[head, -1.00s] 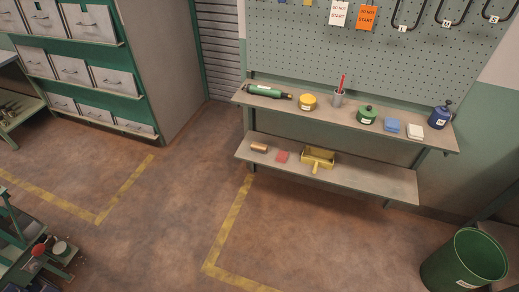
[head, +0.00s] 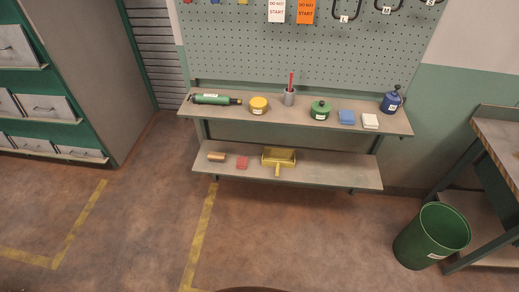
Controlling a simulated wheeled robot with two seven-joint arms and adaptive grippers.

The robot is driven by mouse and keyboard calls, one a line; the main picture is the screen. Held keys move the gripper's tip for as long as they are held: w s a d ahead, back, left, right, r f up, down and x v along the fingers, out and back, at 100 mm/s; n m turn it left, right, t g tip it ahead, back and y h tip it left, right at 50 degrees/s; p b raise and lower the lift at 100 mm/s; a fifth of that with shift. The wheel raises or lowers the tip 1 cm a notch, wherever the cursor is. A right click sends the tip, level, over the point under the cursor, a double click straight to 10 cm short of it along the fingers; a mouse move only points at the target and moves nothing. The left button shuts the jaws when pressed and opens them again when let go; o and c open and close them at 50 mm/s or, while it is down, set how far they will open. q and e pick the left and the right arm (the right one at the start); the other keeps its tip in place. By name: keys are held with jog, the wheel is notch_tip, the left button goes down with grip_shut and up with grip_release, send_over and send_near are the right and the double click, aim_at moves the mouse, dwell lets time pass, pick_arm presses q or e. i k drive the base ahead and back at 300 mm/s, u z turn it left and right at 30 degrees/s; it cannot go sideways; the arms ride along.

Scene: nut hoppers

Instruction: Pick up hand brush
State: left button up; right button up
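A small brown wooden-looking block (head: 216,156) lies at the left end of the lower shelf; it may be the hand brush, but it is too small to tell for sure. Neither of my grippers is in view.
The lower shelf (head: 335,170) is bare on its right. The upper shelf (head: 215,111) above it holds a green tool (head: 216,99), tins, a pencil cup and cloths. A green bin (head: 432,235) and a workbench (head: 492,128) stand at the right. The floor in front is open.

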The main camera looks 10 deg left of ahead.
aim_at(212, 157)
jog(key=z, duration=0.35)
jog(key=i, duration=1.3)
jog(key=u, duration=0.65)
